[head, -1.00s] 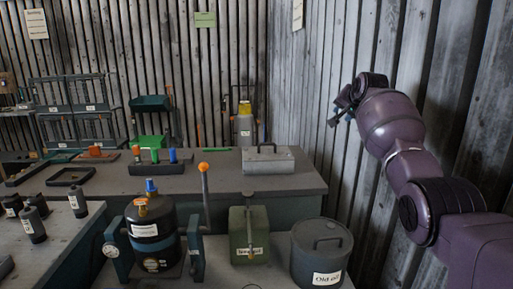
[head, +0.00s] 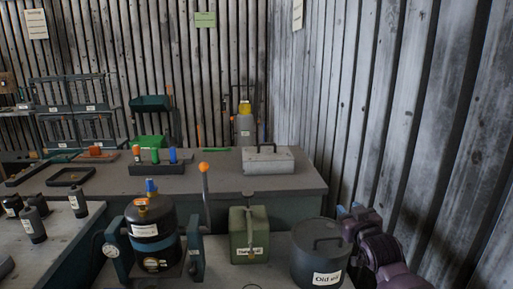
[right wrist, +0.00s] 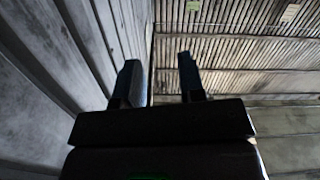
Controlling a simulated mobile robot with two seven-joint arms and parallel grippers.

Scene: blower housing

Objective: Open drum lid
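The drum is a dark grey cylinder (head: 318,265) labelled "Old oil" at the bottom right of the head view. Its flat lid (head: 318,236) with a bar handle (head: 326,241) sits on top, closed. My right arm is just right of the drum, low down; its gripper is mostly hidden behind the drum in the head view. In the right wrist view my right gripper (right wrist: 160,80) is open, its two fingers apart with nothing between them. The drum does not show there. My left gripper is not in view.
A green canister (head: 248,235) stands left of the drum. A black vessel (head: 150,232) in a blue frame and an orange-knobbed lever (head: 205,180) stand further left. A grey box with a handle (head: 268,160) is on the bench behind. The corrugated wall (head: 420,120) is close on the right.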

